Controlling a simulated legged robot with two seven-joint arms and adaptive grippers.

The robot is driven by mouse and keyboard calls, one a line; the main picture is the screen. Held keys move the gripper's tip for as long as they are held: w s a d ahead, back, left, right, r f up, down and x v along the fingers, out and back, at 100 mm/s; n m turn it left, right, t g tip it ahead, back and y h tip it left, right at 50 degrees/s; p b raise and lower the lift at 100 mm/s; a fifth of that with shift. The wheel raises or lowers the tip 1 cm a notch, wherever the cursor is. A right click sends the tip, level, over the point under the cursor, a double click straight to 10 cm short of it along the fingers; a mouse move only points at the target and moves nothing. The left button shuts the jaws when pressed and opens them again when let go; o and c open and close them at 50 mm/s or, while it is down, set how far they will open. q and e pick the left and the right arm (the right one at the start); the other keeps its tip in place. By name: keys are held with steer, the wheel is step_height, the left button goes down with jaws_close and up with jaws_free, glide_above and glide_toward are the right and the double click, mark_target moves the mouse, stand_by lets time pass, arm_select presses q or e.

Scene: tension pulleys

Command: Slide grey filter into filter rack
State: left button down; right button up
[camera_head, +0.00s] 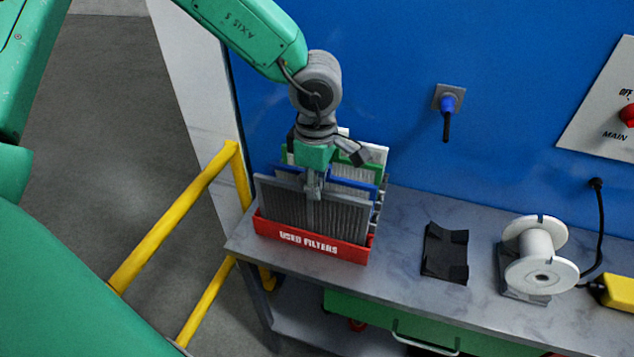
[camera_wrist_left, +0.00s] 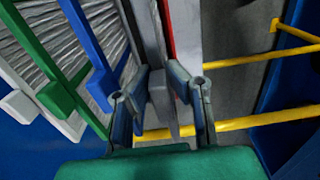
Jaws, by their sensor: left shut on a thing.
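The grey filter (camera_head: 335,212) stands upright at the front of a row of filters, directly behind the red front labelled "USED FILTERS" (camera_head: 342,251). Its lower edge is hidden by that red front, so I cannot tell how it is seated. My left gripper (camera_head: 314,190) comes from above and is shut on the grey filter's upper middle. In the left wrist view, the fingers (camera_wrist_left: 162,105) close around the filter's grey tab (camera_wrist_left: 158,85). The filter rack (camera_head: 379,207) shows only as grey pieces at the row's right side. My right gripper is out of view.
Blue (camera_head: 366,187), green (camera_head: 288,157) and white (camera_head: 377,153) filters stand behind the grey one. A black holder (camera_head: 445,252) and a white spool (camera_head: 536,252) are on the bench to the right. A yellow rail (camera_head: 180,213) stands left; the blue wall is close behind.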

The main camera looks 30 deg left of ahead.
arm_select(q)
steer(key=shift+f, duration=1.2)
steer(key=c, duration=1.5)
jaws_free()
steer(key=shift+r, duration=0.1)
steer(key=shift+r, duration=0.3)
step_height(320, 180, up, 11)
steer(key=shift+r, duration=0.1)
